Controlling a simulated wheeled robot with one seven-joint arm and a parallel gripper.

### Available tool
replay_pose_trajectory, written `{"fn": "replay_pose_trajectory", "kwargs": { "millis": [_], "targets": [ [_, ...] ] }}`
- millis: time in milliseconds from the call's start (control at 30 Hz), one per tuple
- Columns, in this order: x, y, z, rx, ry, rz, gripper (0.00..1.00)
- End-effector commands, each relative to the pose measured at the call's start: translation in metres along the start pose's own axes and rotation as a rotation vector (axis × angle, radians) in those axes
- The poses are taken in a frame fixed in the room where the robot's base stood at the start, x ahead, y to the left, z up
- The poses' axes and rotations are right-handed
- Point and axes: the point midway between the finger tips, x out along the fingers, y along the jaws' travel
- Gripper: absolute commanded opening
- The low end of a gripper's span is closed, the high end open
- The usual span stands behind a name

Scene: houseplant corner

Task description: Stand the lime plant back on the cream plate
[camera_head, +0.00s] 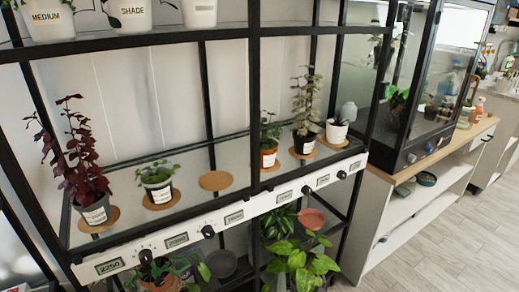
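My gripper is not in view. I cannot tell for sure which plant is the lime one. A bright green leafy plant (298,262) is on the lower level of the black rack, its pot mostly hidden. A small green plant (157,175) in a dark labelled pot stands upright on a tan disc on the middle shelf. No clearly cream plate shows. An empty round tan disc (215,181) lies on the middle shelf, right of that small plant.
A dark red plant (80,165) stands at the shelf's left. Right of the rack's upright stand a small plant (270,140), a taller one (306,108) and a white pot (337,130). Below are a reddish dish (312,220) and a dark dish (222,263). Floor (450,240) is clear at right.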

Motion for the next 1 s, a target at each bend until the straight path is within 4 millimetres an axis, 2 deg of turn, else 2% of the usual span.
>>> {"fn": "replay_pose_trajectory", "kwargs": {
  "millis": [33,100,1000],
  "targets": [
    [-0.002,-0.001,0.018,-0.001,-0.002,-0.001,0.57],
    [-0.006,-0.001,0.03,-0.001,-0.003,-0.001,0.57],
    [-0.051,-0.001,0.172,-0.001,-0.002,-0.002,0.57]
  ]
}}
